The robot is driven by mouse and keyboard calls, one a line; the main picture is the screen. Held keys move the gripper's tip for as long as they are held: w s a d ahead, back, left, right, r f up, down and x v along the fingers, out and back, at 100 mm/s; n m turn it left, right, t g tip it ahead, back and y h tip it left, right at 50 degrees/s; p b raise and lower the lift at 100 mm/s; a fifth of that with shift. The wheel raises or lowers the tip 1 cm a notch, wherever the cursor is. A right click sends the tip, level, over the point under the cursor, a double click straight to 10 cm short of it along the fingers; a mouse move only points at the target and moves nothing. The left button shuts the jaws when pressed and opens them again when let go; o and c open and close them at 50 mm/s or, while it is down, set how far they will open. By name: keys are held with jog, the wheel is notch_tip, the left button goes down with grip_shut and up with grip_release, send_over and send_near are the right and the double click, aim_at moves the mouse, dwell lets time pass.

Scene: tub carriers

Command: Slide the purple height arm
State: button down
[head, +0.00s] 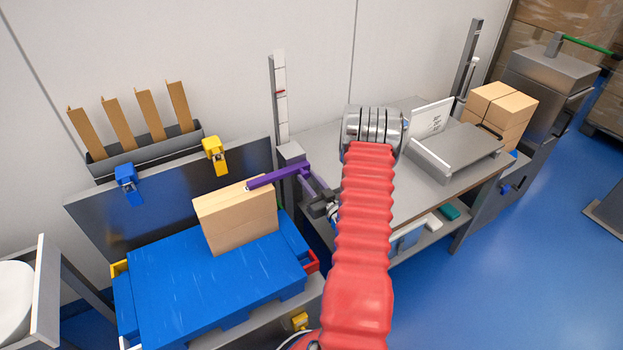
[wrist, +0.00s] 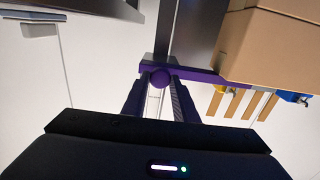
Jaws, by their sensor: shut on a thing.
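The purple height arm (head: 278,177) is a slim bar low on an upright post, and its free end reaches left to the top of a cardboard box (head: 236,220). I cannot tell whether it touches the box. In the wrist view, the purple height arm (wrist: 205,75) runs sideways, with a round purple knob (wrist: 160,79) between my fingers. My gripper (wrist: 160,92) is shut on that knob. In the head view, my gripper (head: 318,201) is at the arm's right end, partly hidden by my red sleeved arm.
The box stands on a blue tub (head: 220,278) with yellow and red corner pieces. Behind are a dark panel with blue (head: 128,183) and yellow (head: 214,155) clips and a rack of cardboard strips (head: 146,117). A bench (head: 405,202) with a metal scale (head: 455,153) lies right.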

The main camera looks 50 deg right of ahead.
jog(key=c, duration=1.4)
grip_release()
jog(key=shift+c, duration=0.2)
jog(key=shift+s, duration=0.1)
jog(key=v, duration=1.3)
jog(key=shift+s, duration=0.3)
jog(key=shift+w+a, duration=0.1)
jog(key=shift+a, duration=0.05)
